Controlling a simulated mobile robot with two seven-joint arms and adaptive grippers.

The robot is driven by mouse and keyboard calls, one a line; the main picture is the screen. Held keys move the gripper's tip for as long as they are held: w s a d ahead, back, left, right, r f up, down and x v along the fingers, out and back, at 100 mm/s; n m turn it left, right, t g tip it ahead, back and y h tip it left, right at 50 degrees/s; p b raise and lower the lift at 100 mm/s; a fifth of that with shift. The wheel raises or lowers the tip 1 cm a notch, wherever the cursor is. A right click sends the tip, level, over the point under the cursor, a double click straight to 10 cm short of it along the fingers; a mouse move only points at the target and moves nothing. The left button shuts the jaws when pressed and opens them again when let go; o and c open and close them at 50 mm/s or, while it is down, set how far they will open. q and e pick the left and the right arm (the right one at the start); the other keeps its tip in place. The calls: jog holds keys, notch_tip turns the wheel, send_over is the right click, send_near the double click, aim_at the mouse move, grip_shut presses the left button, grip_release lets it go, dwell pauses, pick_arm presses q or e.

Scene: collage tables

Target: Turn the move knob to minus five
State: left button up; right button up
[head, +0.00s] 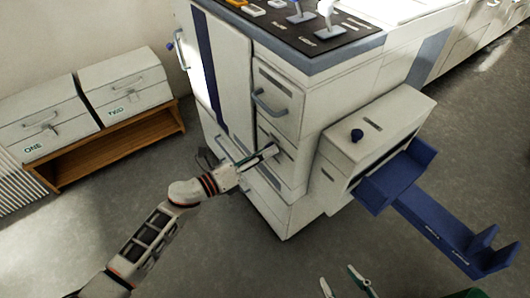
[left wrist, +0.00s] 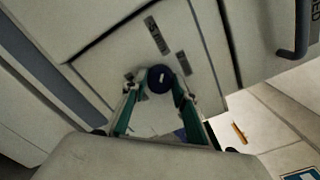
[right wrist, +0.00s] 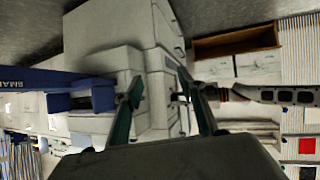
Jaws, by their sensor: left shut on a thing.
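A round dark blue knob (left wrist: 160,79) with a pale mark on its face sits on a cream panel in the left wrist view. My left gripper (left wrist: 161,85) has its green fingers closed around this knob, one on each side. In the head view my left gripper (head: 262,156) reaches the front of the cream machine (head: 318,100), where the knob is hidden. Its dark label plates (left wrist: 157,36) are too blurred to read surely. My right gripper (head: 343,282) is open and empty over the floor; its parted fingers also show in the right wrist view (right wrist: 160,92).
A grey drawer handle (head: 270,105) juts out above my left gripper. Two cream boxes stand on a wooden bench (head: 115,150) at left. The floor (head: 230,260) in front is clear.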

pick_arm(q)
jog(key=shift+n+p, duration=0.3)
jog(key=shift+n, duration=0.8)
pick_arm(e)
jog(key=shift+s+d+f, duration=0.3)
jog(key=shift+s+f, duration=0.05)
jog(key=shift+f, duration=0.05)
jog(key=shift+w, duration=0.1)
pick_arm(q)
jog(key=o, duration=1.1)
pick_arm(e)
jog(key=shift+r, duration=0.1)
